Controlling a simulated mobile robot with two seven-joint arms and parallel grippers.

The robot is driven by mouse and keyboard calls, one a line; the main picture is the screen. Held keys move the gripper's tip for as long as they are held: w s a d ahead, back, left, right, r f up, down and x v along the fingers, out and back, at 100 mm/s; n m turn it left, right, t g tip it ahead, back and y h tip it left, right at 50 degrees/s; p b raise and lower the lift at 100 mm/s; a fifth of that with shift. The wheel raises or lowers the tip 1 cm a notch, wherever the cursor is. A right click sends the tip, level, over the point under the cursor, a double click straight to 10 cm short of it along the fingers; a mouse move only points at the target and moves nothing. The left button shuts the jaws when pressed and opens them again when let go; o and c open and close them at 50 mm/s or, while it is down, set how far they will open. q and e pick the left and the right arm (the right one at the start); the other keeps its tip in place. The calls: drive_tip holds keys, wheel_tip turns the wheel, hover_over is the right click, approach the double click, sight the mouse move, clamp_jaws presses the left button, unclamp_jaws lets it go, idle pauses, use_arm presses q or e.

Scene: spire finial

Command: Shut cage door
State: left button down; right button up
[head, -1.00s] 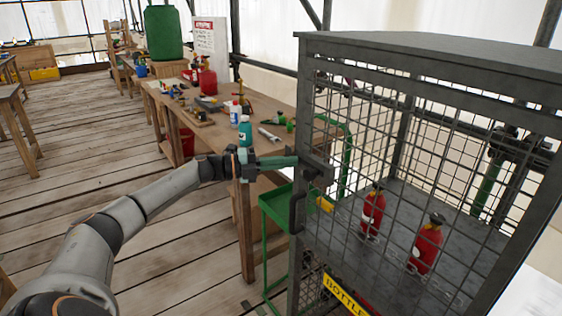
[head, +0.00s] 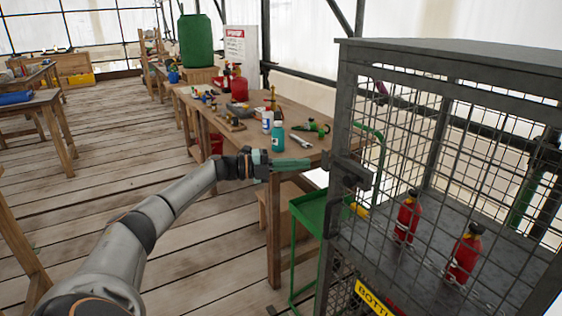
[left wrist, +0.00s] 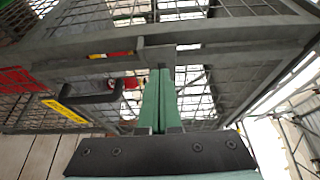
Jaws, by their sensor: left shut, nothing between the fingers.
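The cage (head: 450,58) of dark grey metal and wire mesh stands at the right of the head view. Its meshed front carries a dark latch block (head: 352,172) and a black handle (head: 334,214); I cannot tell whether the door is fully flush with its frame. My left gripper (head: 306,163) is shut and empty, its green fingers pointing right, just left of the latch block with a small gap. In the left wrist view the shut fingers (left wrist: 159,75) point at the cage frame, with the black handle (left wrist: 92,98) to their left. My right gripper is out of view.
Red bottles (head: 407,218) stand inside the cage. A yellow label (head: 372,298) is low on its front. A green stand (head: 316,212) is close left of the cage, beside a wooden bench (head: 255,138) with tools. The plank floor at left is open.

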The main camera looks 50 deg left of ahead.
use_arm(q)
drive_tip(key=a+b, duration=0.1)
drive_tip(key=a, duration=0.1)
drive_tip(key=a+b, duration=0.1)
drive_tip(key=a, duration=0.2)
drive_tip(key=shift+s+a, duration=0.2)
drive_tip(key=shift+a, duration=0.1)
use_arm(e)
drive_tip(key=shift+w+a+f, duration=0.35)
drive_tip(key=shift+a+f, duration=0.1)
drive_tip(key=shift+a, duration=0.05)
